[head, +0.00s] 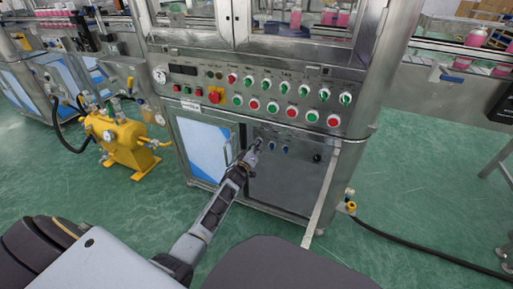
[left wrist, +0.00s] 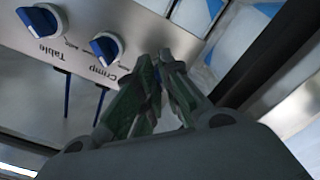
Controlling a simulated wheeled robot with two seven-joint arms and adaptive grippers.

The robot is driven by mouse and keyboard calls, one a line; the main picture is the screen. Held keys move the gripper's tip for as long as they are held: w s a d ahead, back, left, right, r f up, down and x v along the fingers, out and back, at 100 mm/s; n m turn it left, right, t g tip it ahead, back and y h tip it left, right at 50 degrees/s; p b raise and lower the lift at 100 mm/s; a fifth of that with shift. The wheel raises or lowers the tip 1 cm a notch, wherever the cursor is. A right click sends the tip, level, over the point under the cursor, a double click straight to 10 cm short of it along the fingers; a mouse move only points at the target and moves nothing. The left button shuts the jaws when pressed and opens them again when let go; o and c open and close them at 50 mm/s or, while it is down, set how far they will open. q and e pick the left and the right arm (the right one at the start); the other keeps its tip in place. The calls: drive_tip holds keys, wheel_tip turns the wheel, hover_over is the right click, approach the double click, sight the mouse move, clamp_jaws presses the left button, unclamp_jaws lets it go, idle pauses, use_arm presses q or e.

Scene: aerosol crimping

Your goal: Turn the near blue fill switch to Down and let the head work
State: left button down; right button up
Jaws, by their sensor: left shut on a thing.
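My left gripper (head: 257,144) reaches the lower grey panel of the steel machine (head: 290,180) and is at the left end of a row of small blue switches. In the left wrist view its fingertips (left wrist: 164,58) are closed together on the blue fill switch, which they almost wholly hide; its label and pointing direction cannot be read. Beside it stand the blue Crimp switch (left wrist: 106,47) and the blue Table switch (left wrist: 42,20), both with white pointers and upside-down labels. My right gripper is not in view.
Above is a sloped panel with a red emergency stop (head: 215,95) and several green and red buttons. A blue-and-white door (head: 203,148) is left of the gripper. A yellow tank (head: 120,143) stands further left. Pink bottles (head: 476,36) sit on the conveyor at right.

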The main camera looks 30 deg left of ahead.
use_arm(q)
drive_tip(key=shift+m, duration=0.3)
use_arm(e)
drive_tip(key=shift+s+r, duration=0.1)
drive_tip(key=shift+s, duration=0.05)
use_arm(q)
drive_tip(key=m+p, duration=0.1)
drive_tip(key=m, duration=1)
drive_tip(key=m+p, duration=0.1)
drive_tip(key=m, duration=0.5)
drive_tip(key=shift+a+p, duration=0.3)
drive_tip(key=shift+a, duration=0.05)
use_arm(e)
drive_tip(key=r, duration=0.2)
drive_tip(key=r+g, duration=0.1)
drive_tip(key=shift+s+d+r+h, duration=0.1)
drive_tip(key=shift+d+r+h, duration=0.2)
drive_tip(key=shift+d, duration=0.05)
